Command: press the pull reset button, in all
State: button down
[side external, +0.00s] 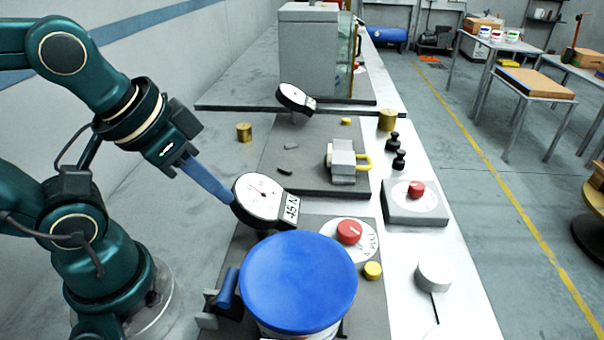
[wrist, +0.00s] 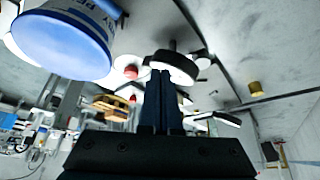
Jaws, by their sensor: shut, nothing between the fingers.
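My gripper (side external: 230,199) is shut and empty, its blue fingers pointing down to the right at the left rim of a white dial gauge (side external: 259,196) with a "45 N" tag. I cannot tell whether they touch. In the wrist view the shut fingers (wrist: 160,76) overlap the gauge (wrist: 176,67). A red knob (side external: 349,231) sits on a round white label with partly readable lettering, right of the gauge. A small yellow button (side external: 372,270) is beside its plate's right edge. Another red button (side external: 416,188) tops a grey box farther back. Which one is the pull reset is not clearly readable.
A tub with a blue lid (side external: 298,281) stands in front of the gauge and hides part of the plate. A grey clamp block (side external: 345,160), black weights (side external: 398,160) and a second gauge (side external: 295,98) stand farther back.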

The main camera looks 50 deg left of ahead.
jog(key=w+d+r+n+h, duration=0.55)
jog(key=w+d+n, duration=0.2)
jog(key=d, duration=0.25)
jog(key=n+g+h, duration=0.2)
jog(key=n+h, duration=0.1)
jog(key=n, duration=0.3)
send_over(372, 271)
jog(key=a, duration=0.2)
notch_tip(372, 271, down, 8)
jog(key=shift+w+d+r, duration=0.15)
jog(key=shift+w+d, duration=0.05)
jog(key=shift+d, duration=0.05)
jog(key=shift+f, duration=4.4)
